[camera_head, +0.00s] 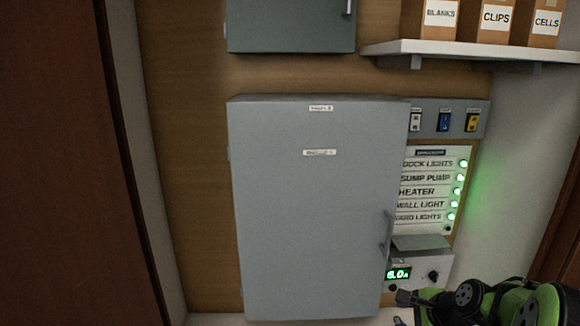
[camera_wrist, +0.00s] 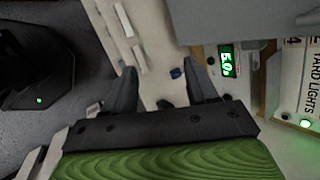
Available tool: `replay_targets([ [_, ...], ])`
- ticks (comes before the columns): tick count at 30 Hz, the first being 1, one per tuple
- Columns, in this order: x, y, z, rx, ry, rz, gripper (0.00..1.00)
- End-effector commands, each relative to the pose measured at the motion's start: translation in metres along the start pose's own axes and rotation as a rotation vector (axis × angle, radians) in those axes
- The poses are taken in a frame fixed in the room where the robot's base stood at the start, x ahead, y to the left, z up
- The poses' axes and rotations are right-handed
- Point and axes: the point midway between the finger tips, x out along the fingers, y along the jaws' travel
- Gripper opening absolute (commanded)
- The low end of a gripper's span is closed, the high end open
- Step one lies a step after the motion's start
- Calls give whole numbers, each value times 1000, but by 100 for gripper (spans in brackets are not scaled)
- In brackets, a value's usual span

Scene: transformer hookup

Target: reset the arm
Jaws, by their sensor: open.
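My gripper (camera_wrist: 163,90) shows in the wrist view with its two dark fingers spread apart. Nothing is between the fingertips, and a pale surface with a small blue thing (camera_wrist: 177,73) lies beyond them. In the head view, my green and black arm is at the lower right corner, in front of the bench and just below the meter box (camera_head: 410,274). The gripper's fingers are not clear in that view.
A large grey cabinet (camera_head: 310,210), its door shut, fills the middle of the head view. To its right are a labelled panel (camera_head: 428,190) with several green lights and a switch strip (camera_head: 445,121). A shelf (camera_head: 480,50) holds boxes above. A brown door (camera_head: 55,170) stands left.

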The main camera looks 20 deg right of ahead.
Motion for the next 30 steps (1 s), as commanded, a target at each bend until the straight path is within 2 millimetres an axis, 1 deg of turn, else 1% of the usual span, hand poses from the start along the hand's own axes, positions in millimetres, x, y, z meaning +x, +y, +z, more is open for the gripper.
replay_targets([
  [1,-10,4,40,-203,21,50,58],
  [2,-17,9,61,-330,33,82,58],
  [3,-28,19,87,-498,49,121,58],
  [5,-48,37,122,-741,65,169,58],
  [6,-62,50,142,-899,70,193,58],
  [8,-85,73,166,-1125,72,219,58],
  [9,-100,90,179,-1270,70,229,58],
  [10,-111,102,186,-1372,64,233,58],
  [12,-132,129,195,-1579,47,235,58],
  [15,-151,158,198,-1787,15,225,58],
  [18,-158,172,196,-1888,-5,217,58],
  [20,-159,174,196,-1905,-9,217,58],
  [30,-159,173,196,-1905,-8,217,58],
])
